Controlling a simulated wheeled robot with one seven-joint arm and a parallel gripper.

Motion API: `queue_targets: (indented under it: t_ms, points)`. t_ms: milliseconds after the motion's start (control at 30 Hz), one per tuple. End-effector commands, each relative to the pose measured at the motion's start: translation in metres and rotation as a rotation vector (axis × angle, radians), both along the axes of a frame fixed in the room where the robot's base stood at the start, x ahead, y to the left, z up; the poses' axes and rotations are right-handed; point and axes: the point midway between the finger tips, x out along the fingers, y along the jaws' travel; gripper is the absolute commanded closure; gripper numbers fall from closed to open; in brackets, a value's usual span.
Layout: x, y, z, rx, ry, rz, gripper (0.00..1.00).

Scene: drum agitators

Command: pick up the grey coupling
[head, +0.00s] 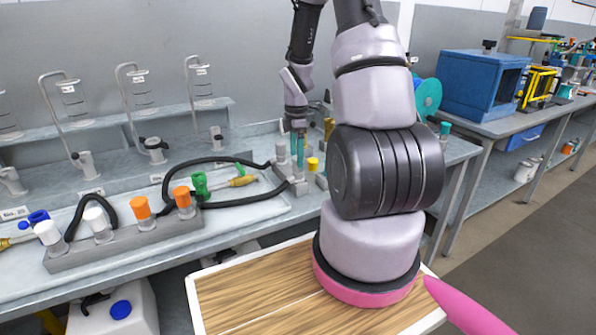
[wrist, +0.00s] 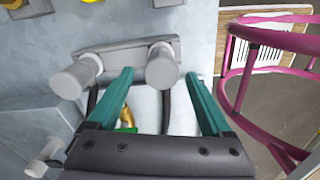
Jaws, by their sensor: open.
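In the wrist view, two pale grey cylindrical couplings stand on a grey block (wrist: 125,66). The right grey coupling (wrist: 163,66) lies between my fingertips in the picture, and the left grey coupling (wrist: 75,80) is outside the left finger. My gripper (wrist: 157,77) has teal fingers, open with a gap between them; I cannot tell how far above the coupling they are. In the head view, my gripper (head: 298,152) points down over the small block at the bench's right part, with a grey coupling (head: 281,152) just left of it.
A rack (head: 130,245) with white and orange capped pieces stands at the front left. A black hose (head: 240,203), a green fitting (head: 200,184) and a yellow-handled tool (head: 242,181) lie near the block. A yellow-topped piece (head: 312,163) stands right of my fingers.

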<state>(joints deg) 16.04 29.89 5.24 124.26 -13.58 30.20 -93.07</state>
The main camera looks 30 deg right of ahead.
Motion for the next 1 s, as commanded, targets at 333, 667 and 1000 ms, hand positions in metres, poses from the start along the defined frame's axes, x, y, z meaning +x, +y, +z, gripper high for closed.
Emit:
queue_targets:
  t_ms: [333, 667, 1000]
  points:
    - [-0.003, -0.004, -0.042, 0.0, 0.004, 0.0, 0.16]
    - [-0.002, -0.004, -0.056, -0.001, -0.001, 0.0, 0.16]
    - [-0.002, -0.004, -0.056, -0.001, -0.001, -0.001, 1.0]
